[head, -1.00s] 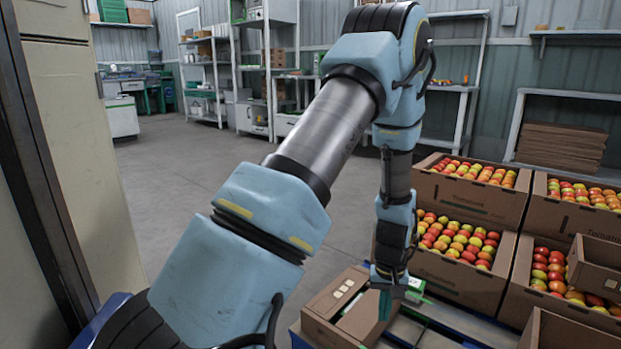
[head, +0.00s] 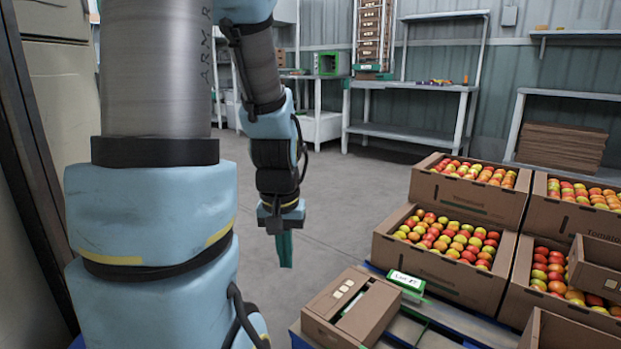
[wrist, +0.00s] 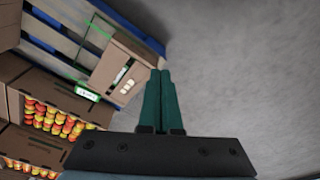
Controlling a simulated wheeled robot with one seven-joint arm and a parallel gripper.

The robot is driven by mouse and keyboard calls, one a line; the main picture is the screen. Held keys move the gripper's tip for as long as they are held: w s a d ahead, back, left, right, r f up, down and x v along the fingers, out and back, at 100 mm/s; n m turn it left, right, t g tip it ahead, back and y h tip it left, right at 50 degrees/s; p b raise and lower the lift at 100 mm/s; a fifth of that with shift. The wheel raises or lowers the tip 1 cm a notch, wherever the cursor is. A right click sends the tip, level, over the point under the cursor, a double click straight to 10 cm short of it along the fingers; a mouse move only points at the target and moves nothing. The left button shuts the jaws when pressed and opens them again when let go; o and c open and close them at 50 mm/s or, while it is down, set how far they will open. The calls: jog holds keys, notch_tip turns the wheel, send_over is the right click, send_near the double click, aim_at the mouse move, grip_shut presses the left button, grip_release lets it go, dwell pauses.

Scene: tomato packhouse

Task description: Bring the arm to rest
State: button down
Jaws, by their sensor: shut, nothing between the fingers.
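My gripper (head: 285,250) hangs fingers down over the bare floor, left of the pallet and its boxes in the head view. Its green fingers are together with nothing between them. In the wrist view my gripper (wrist: 160,75) shows its two fingers side by side and closed, with grey floor beyond the tips. My arm fills the left of the head view, with its forearm upright and the wrist hanging down beside it.
A closed carton (head: 350,312) and a green label holder (head: 407,280) sit on the blue pallet (head: 455,325). Tomato crates (head: 440,270) stand stacked at right. A tall cabinet (head: 45,80) is close at left. Grey floor (head: 335,205) is clear between the gripper and the back shelves.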

notch_tip(320, 180, up, 37)
jog(key=s+a+p, duration=0.1)
jog(key=p, duration=3.5)
jog(key=shift+s+a, duration=0.25)
jog(key=shift+a, duration=0.15)
jog(key=shift+r, duration=0.1)
